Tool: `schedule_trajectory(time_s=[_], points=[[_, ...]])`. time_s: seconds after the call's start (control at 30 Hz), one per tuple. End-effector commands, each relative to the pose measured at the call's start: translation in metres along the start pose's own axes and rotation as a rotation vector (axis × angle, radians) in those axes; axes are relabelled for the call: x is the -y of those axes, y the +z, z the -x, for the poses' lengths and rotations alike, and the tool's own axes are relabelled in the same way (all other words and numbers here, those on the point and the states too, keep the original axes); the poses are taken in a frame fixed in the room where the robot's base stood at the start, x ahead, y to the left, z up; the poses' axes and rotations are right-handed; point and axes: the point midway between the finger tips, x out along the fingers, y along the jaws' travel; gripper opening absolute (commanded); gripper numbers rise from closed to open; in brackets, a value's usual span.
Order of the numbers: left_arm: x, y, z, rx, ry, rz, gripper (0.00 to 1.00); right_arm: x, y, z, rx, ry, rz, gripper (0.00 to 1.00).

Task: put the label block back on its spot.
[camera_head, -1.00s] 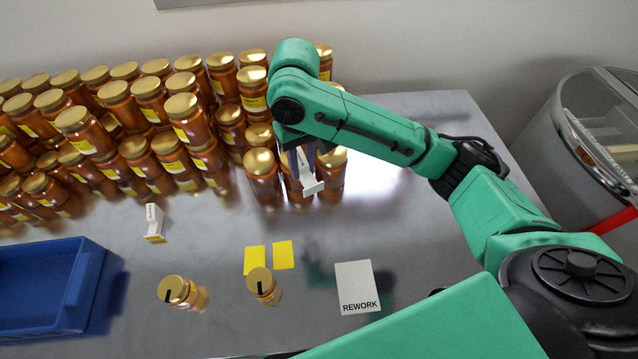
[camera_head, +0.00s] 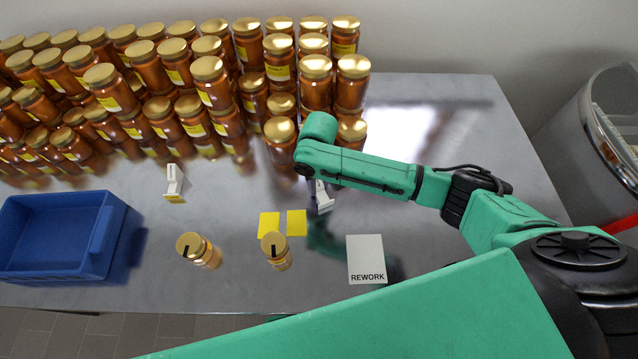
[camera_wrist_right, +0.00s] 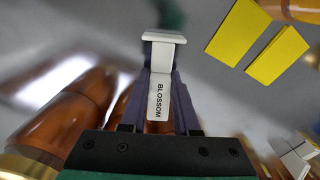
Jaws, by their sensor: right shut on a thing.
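My right gripper (camera_head: 316,190) is shut on a white label block (camera_head: 324,198) and holds it near the jar stacks, behind the yellow patches. In the right wrist view the label block (camera_wrist_right: 161,85) sits between the fingers of the gripper (camera_wrist_right: 160,90), with the word BLOSSOM along it and a wider foot at its far end. A second white label block (camera_head: 174,182) stands on the table at left, in front of the jars. My left gripper is not in view.
Amber jars (camera_head: 208,90) with gold lids are stacked at the back. Two yellow patches (camera_head: 269,224) (camera_head: 296,223) lie mid-table. Two jars (camera_head: 199,250) (camera_head: 276,251) with black-marked lids stand in front. A REWORK card (camera_head: 366,258) lies right; a blue bin (camera_head: 60,272) stands left.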

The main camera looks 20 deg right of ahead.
Motion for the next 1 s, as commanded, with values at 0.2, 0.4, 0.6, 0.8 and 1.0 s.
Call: schedule_trajectory(time_s=[0.2,0.4,0.6,0.8,1.0], points=[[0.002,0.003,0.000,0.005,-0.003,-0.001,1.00,0.000,0.000,-0.002,0.001,0.000,0.000,0.00],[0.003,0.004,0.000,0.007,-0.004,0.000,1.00,0.000,0.000,-0.002,0.000,0.000,0.000,0.59],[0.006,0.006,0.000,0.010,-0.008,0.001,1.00,0.000,0.000,0.000,-0.001,0.000,0.000,0.59],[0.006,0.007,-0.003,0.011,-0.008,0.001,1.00,0.001,-0.001,0.031,-0.004,-0.003,0.001,0.59],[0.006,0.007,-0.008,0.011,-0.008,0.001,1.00,0.001,-0.002,0.086,-0.005,-0.002,0.001,0.59]])
